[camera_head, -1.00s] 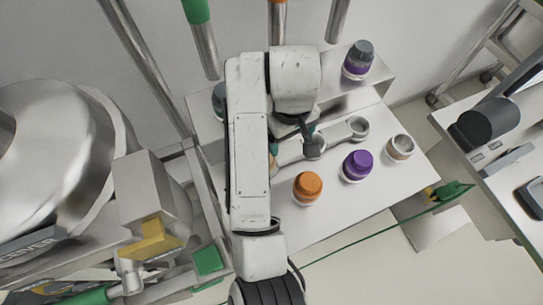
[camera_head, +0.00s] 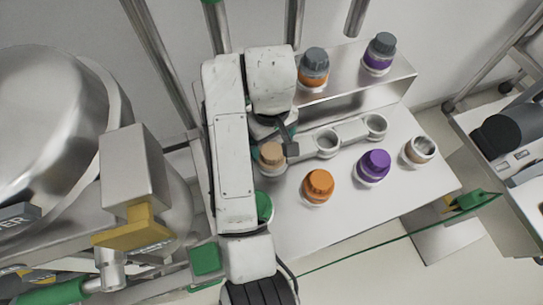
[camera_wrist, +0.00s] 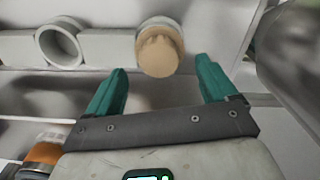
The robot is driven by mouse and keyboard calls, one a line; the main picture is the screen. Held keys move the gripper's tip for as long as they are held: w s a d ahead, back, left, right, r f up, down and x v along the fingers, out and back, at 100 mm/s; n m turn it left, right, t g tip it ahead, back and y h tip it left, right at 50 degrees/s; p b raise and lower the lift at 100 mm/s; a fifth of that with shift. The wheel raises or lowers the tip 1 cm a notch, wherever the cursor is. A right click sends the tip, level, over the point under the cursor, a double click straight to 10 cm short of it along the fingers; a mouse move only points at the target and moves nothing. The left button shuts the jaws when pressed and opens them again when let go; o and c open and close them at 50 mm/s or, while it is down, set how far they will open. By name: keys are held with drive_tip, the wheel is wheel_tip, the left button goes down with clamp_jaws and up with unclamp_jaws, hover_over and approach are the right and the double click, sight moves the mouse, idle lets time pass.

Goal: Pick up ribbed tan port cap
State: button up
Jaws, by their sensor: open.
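The ribbed tan port cap (camera_head: 271,155) sits at the left end of a grey bracket with round ports (camera_head: 327,143) on the white bench. My arm hides part of its surroundings. In the wrist view the tan cap (camera_wrist: 160,54) lies ahead of my gripper (camera_wrist: 161,72), roughly centred between the two green fingertips and apart from both. My gripper is open and empty. In the head view it is mostly hidden under my arm, close to the cap.
Orange (camera_head: 318,185), purple (camera_head: 374,164) and green (camera_head: 264,207) caps and an open white-rimmed cup (camera_head: 420,150) stand on the bench in front of the bracket. Grey-capped jars (camera_head: 380,54) stand on the raised shelf (camera_head: 349,80) behind. A large steel vessel (camera_head: 50,120) is at left.

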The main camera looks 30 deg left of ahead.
sight(271, 150)
drive_tip(key=shift+f+p, duration=0.3)
drive_tip(key=shift+f, duration=1.45)
drive_tip(key=c, duration=1.4)
drive_tip(key=shift+o, duration=0.2)
wheel_tip(271, 150, up, 10)
drive_tip(key=p, duration=0.4)
